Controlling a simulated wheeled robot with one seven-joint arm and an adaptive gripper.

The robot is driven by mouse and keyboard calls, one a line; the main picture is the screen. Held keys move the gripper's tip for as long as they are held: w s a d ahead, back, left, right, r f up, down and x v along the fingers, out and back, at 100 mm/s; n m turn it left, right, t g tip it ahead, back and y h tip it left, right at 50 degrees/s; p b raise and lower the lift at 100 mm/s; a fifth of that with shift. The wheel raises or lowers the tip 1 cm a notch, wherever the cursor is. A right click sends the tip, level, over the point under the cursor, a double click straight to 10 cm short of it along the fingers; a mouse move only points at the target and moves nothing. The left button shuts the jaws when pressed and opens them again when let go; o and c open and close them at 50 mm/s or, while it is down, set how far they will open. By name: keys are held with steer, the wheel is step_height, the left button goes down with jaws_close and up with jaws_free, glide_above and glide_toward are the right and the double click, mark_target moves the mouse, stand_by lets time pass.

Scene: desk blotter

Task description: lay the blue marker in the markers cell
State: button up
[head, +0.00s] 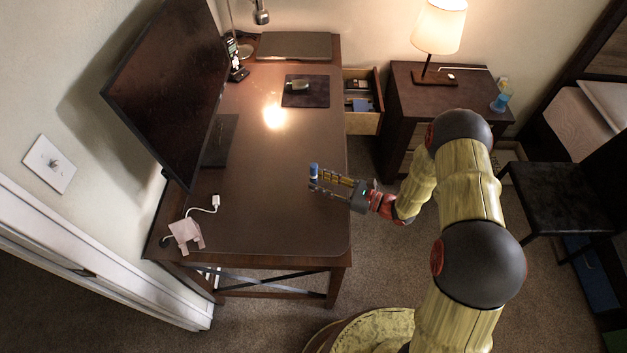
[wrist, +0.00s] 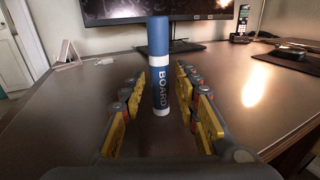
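The blue marker (head: 313,172), with a white band and the lettering BOARD, stands upright near the right edge of the desk. In the wrist view the marker (wrist: 160,62) is between the two yellow-padded fingers, with a gap visible on each side. My gripper (head: 325,182) is open and level, reaching in from the right over the desk edge. An open drawer (head: 378,118) at the back right of the desk holds a dark item and a blue item. I cannot tell which part of it is the markers cell.
A large monitor (head: 168,85) stands along the left of the desk (head: 265,215). A mouse (head: 298,86) lies on a dark pad, with a closed laptop (head: 293,46) behind. A white cable (head: 208,207) lies front left. A nightstand (head: 430,95) with a lamp stands beside the drawer. The desk's middle is clear.

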jaws_close()
steer(key=shift+r, duration=0.1)
stand_by(0.3)
